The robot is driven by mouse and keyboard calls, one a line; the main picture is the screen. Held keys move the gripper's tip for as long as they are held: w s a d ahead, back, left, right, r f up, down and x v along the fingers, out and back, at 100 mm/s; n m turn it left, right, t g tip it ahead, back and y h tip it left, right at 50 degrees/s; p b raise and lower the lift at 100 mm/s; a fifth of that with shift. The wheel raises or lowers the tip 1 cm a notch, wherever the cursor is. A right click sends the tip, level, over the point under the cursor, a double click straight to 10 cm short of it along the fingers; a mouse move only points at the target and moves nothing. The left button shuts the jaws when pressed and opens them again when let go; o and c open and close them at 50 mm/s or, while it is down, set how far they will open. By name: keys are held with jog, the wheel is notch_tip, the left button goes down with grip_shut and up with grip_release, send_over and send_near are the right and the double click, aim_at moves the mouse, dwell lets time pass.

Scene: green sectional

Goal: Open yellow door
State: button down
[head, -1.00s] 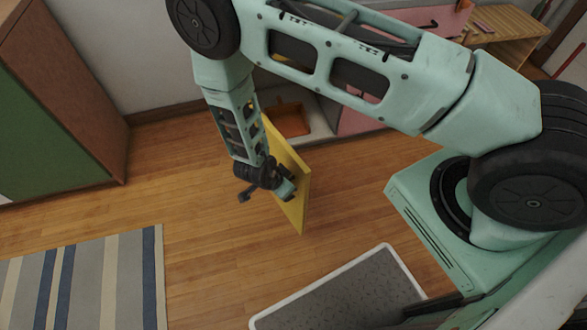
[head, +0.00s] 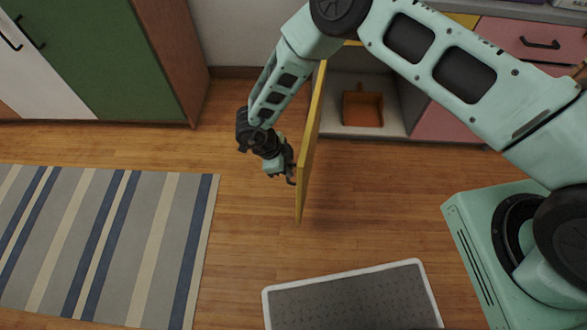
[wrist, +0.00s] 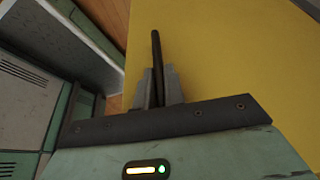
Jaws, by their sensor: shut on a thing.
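The yellow door (head: 311,145) stands swung out from its low cabinet, seen nearly edge-on in the head view. The open compartment (head: 347,86) shows to its right. My gripper (head: 289,174) is at the outer side of the door, near its free edge. In the wrist view my gripper's fingers (wrist: 158,90) are closed around the dark bar handle (wrist: 156,52), and the yellow door face (wrist: 225,50) fills the right. The handle is mostly hidden in the head view.
An orange-brown box (head: 362,110) sits inside the compartment. A pink drawer front (head: 520,42) is at right. A striped rug (head: 110,240) lies at left, a grey mat (head: 350,298) in front. A green cabinet (head: 125,60) stands back left. Wood floor around the door is clear.

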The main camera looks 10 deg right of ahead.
jog(key=shift+s, duration=0.1)
jog(key=c, duration=1.5)
grip_release()
jog(key=p+v, duration=0.1)
jog(key=v, duration=1.6)
jog(key=shift+p, duration=0.3)
jog(key=shift+r, duration=0.15)
